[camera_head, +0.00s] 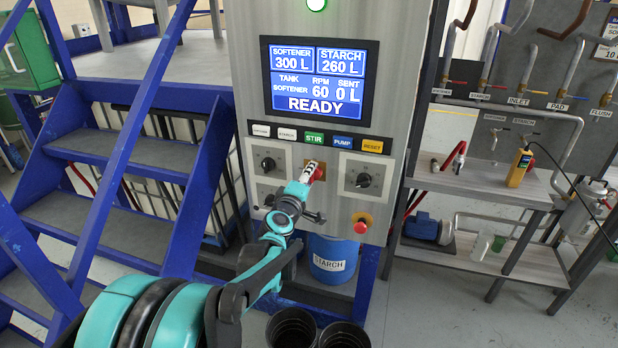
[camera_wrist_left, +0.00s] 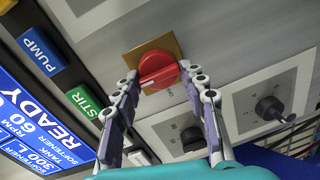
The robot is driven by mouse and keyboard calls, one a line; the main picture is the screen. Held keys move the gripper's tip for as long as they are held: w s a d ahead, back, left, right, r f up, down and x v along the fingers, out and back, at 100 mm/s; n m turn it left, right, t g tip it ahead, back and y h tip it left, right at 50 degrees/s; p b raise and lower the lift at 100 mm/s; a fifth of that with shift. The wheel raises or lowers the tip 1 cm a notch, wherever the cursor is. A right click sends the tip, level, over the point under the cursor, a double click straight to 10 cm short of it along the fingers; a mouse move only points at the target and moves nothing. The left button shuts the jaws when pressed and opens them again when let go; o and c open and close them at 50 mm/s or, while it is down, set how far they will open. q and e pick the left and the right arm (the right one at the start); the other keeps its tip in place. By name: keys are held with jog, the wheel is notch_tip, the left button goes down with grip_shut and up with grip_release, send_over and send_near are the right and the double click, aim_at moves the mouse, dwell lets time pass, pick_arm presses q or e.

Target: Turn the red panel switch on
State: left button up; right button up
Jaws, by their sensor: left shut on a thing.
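The red panel switch (camera_head: 319,174) is a round red knob on a small yellow-brown plate in the middle of the control panel, below the STIR and PUMP buttons. It also shows in the left wrist view (camera_wrist_left: 158,69), where its raised grip lies between my fingertips. My left gripper (camera_head: 309,170) reaches up to the panel and is shut on the knob, with one finger on each side of it; it also shows in the left wrist view (camera_wrist_left: 160,80). The fingers hide part of the knob in the head view. My right gripper is not in view.
Black rotary switches flank the knob at left (camera_head: 268,164) and right (camera_head: 363,180). A red emergency button (camera_head: 361,227) sits lower right. The screen (camera_head: 318,79) reads READY. Blue stairs (camera_head: 130,150) stand left; a pipe bench (camera_head: 480,182) stands right. A blue STARCH drum (camera_head: 331,265) is below.

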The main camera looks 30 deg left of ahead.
pick_arm(q)
jog(key=shift+a+r, duration=0.1)
jog(key=shift+r, duration=0.05)
jog(key=o, duration=1.1)
jog(key=f+v, duration=0.1)
jog(key=v, duration=1.1)
jog(key=shift+r, duration=0.45)
